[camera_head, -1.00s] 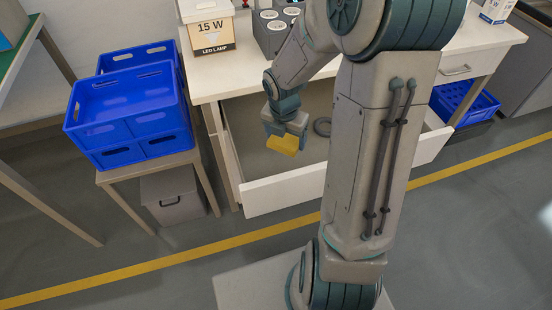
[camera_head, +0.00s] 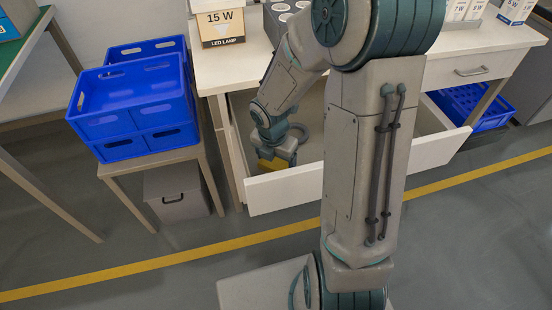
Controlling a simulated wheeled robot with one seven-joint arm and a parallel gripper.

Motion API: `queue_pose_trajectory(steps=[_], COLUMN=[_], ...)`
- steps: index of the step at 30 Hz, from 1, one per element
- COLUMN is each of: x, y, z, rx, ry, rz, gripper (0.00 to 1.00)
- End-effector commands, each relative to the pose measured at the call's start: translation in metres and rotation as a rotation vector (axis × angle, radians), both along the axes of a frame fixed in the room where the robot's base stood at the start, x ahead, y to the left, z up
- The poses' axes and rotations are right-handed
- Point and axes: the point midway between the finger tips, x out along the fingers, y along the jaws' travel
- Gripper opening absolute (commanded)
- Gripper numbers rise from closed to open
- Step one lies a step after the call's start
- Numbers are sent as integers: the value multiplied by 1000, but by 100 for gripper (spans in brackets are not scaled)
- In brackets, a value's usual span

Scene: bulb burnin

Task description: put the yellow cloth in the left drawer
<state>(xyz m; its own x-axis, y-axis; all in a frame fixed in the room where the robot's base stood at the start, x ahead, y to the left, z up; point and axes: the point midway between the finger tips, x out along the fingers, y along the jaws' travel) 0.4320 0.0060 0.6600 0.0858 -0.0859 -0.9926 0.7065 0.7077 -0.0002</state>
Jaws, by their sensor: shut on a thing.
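The left drawer (camera_head: 290,188) of the white workbench is pulled open, its white front facing me. My gripper (camera_head: 274,163) is down inside the drawer, close behind the front panel. It is shut on the yellow cloth (camera_head: 270,165), which shows as a small yellow patch at the fingers. The front panel and the gripper hide part of the cloth. I cannot tell whether the cloth touches the drawer bottom.
Stacked blue crates (camera_head: 135,105) stand on a small table at the left, with a grey box (camera_head: 178,192) beneath. An LED lamp box (camera_head: 221,24) sits on the workbench (camera_head: 215,75). A shut drawer (camera_head: 470,70) is at the right, above another blue crate (camera_head: 470,105). My arm hides the drawer's middle.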

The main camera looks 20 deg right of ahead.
Motion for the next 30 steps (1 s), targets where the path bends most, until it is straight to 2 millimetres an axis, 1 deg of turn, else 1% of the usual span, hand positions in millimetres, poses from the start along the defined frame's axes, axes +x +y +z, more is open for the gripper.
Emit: queue_pose_trajectory(steps=[3, 4, 5, 6, 12, 14, 16, 20, 24, 27, 30], x=[0, 0, 0, 0, 0, 0, 0, -2, -4, -6, -8], y=[0, 0, 0, 0, 0, 0, 0, 2, 4, 6, 8], z=[-4, -3, -3, -3, -2, 1, 9, 34, 66, 86, 102], rx=[0, 0, 0, 0, 0, -1, 0, 0, -1, -1, 0], ry=[0, 0, 0, 0, 0, -1, -1, -4, -5, -5, -4], rz=[0, 0, -1, -1, -1, -1, -1, -3, -2, -2, -2], gripper=[54, 87, 96, 100, 100, 100, 100, 100, 100, 100, 100])
